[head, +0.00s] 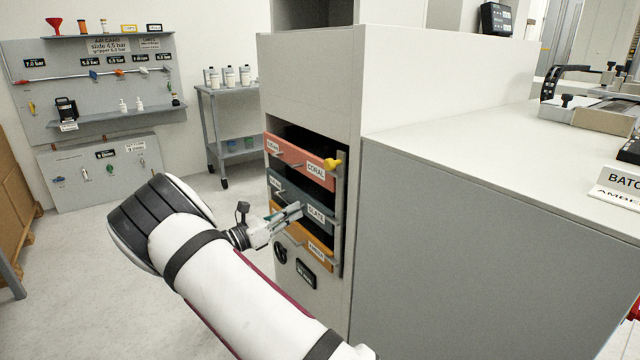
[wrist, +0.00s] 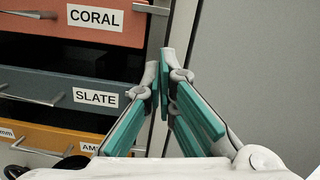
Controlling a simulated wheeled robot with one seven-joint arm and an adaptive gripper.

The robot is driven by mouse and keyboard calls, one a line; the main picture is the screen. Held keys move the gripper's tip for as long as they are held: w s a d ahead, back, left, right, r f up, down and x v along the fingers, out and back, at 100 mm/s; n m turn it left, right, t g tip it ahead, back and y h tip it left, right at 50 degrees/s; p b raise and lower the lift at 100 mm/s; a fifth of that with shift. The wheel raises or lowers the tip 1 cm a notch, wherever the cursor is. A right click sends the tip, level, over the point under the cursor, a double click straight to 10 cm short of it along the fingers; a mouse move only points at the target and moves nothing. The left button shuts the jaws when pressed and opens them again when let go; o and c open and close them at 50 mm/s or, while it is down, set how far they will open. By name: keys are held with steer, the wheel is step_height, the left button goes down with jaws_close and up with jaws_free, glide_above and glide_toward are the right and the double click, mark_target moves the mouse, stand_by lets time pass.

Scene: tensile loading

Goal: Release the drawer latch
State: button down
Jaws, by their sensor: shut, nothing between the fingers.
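The drawer stack has a coral drawer (head: 300,160) on top, a slate drawer (head: 290,190) in the middle and an amber drawer (head: 312,248) below. A yellow knob (head: 332,164) sits at the coral drawer's upper right, by an upright grey bar (head: 341,215) along the drawers' right edge; this looks like the latch. My gripper (head: 298,208) is shut and empty, in front of the slate drawer's right part. In the wrist view its fingertips (wrist: 163,68) are together beside the SLATE label (wrist: 95,97). The knob is not visible there; contact with the bar cannot be told.
The drawers have thin protruding bar handles (wrist: 35,96). A grey cabinet side (head: 450,260) stands right of the stack. A round black fitting (head: 280,252) and a dark label plate (head: 306,273) lie below. A shelf cart (head: 222,155) stands behind, left; open floor lies left.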

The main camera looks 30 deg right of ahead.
mark_target(327, 165)
steer(key=shift+d, duration=0.15)
steer(key=w+d+r+b, duration=0.1)
steer(key=d+r+b, duration=0.2)
steer(key=d, duration=0.7)
step_height(327, 165, up, 2)
steer(key=shift+r, duration=0.15)
steer(key=shift+r, duration=0.1)
step_height(327, 165, up, 5)
steer(key=p, duration=0.3)
steer(key=shift+f, duration=0.35)
